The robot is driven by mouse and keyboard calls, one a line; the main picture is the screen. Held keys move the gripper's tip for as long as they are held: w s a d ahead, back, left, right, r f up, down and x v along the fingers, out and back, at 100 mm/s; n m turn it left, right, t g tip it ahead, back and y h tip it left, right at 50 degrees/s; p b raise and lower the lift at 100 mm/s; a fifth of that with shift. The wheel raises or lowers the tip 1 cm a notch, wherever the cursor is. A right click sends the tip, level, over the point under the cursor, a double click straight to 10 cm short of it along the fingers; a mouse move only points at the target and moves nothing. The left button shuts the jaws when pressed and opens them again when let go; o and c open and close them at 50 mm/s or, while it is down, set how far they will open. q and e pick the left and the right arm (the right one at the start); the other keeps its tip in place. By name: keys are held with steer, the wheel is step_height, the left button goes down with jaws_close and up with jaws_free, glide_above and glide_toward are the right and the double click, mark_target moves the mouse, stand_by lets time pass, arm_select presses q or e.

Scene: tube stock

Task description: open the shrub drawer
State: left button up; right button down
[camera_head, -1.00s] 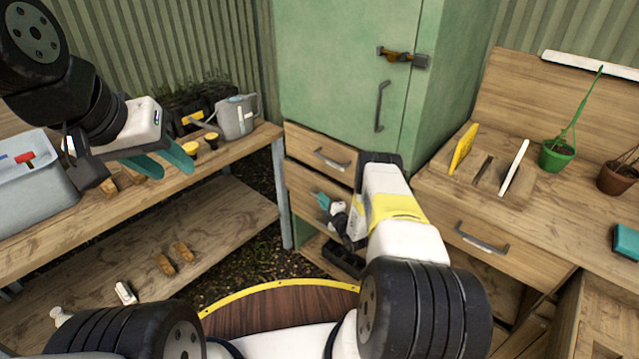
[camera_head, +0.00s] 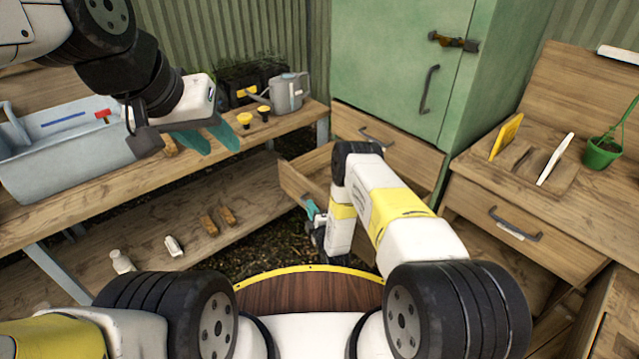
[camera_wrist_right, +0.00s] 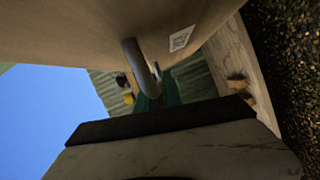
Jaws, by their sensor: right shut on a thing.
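The wooden drawer (camera_head: 292,182) below the closed top drawer (camera_head: 410,155), under the green cabinet (camera_head: 395,70), stands pulled out. My right gripper (camera_head: 312,210) is shut on its handle, partly hidden behind my arm. In the right wrist view the grey bar handle (camera_wrist_right: 142,68) crosses the dark green fingers (camera_wrist_right: 158,100), and a pale label (camera_wrist_right: 182,38) sits on the drawer front (camera_wrist_right: 85,30). The label's print is too small to read. My left gripper (camera_head: 223,150) is open and empty above the left bench, its teal fingers apart.
A grey toolbox (camera_head: 70,150), yellow-topped pots (camera_head: 244,119) and a watering can (camera_head: 289,92) stand on the left bench (camera_head: 60,205). The cabinet door is shut.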

steer(key=shift+s+a, duration=0.45)
steer(key=c, duration=1.5)
jaws_free()
steer(key=v, duration=0.7)
steer(key=shift+s+d, duration=0.1)
steer(key=shift+s, duration=0.25)
steer(key=shift+s, duration=0.1)
